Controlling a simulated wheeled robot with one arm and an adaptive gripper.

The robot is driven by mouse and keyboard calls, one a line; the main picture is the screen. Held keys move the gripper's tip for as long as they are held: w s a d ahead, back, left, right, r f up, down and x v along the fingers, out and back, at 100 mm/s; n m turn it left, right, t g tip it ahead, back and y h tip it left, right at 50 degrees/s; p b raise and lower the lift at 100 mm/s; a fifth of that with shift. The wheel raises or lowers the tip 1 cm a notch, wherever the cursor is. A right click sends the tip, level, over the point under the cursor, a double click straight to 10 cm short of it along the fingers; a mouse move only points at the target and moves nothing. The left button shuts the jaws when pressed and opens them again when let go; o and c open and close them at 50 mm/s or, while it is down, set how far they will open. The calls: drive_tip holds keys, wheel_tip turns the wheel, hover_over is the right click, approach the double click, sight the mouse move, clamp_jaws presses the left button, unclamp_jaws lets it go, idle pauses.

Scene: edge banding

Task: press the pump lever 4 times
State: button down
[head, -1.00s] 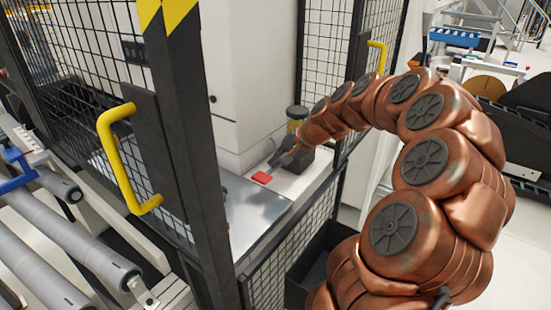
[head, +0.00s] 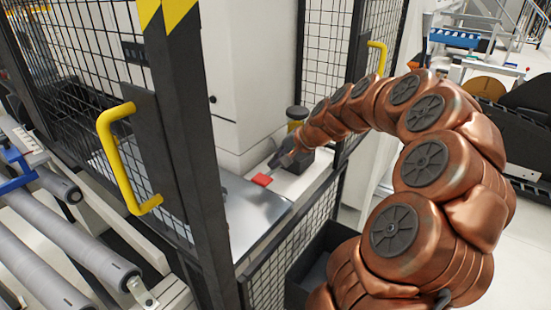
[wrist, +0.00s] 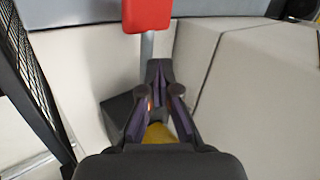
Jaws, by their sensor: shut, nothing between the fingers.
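The pump lever's red pad (head: 262,180) sits beside the machine body, above the metal shelf. In the wrist view the red pad (wrist: 146,15) is at the top, with its grey shaft (wrist: 147,46) running down behind my fingertips. My gripper (head: 273,163) is just above and beyond the pad in the head view. In the wrist view my gripper (wrist: 160,65) is shut and empty, its tips below the pad and close to the shaft. I cannot tell whether they touch it. The pump's black and yellow top (head: 297,114) stands behind my wrist; its lower part is partly hidden.
A dark fence post (head: 185,140) and a door with a yellow handle (head: 125,160) stand left of the opening. Mesh panels (head: 325,50) stand behind. A black bin (head: 318,270) is below the shelf (head: 245,212). Grey rollers (head: 50,270) lie at left.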

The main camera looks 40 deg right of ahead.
drive_tip(key=shift+w+d+r+p, duration=0.15)
drive_tip(key=shift+d+r+p, duration=0.2)
drive_tip(key=shift+r, duration=0.35)
drive_tip(key=shift+w+d+r+p, duration=0.1)
drive_tip(key=shift+d+r, duration=0.3)
drive_tip(key=shift+r, duration=0.3)
drive_tip(key=shift+w+d+r+p, duration=0.15)
drive_tip(key=shift+d+r+p, duration=0.2)
drive_tip(key=shift+r, duration=0.35)
drive_tip(key=shift+w+d+r+p, duration=0.1)
drive_tip(key=shift+d+r+p, duration=0.25)
drive_tip(key=shift+r, duration=0.35)
drive_tip(key=shift+w+d+r+p, duration=0.15)
drive_tip(key=shift+d+r, duration=0.25)
drive_tip(key=shift+r, duration=0.35)
drive_tip(key=shift+w+d+r+p, duration=0.1)
drive_tip(key=shift+d+r+p, duration=0.25)
drive_tip(key=shift+r, duration=0.35)
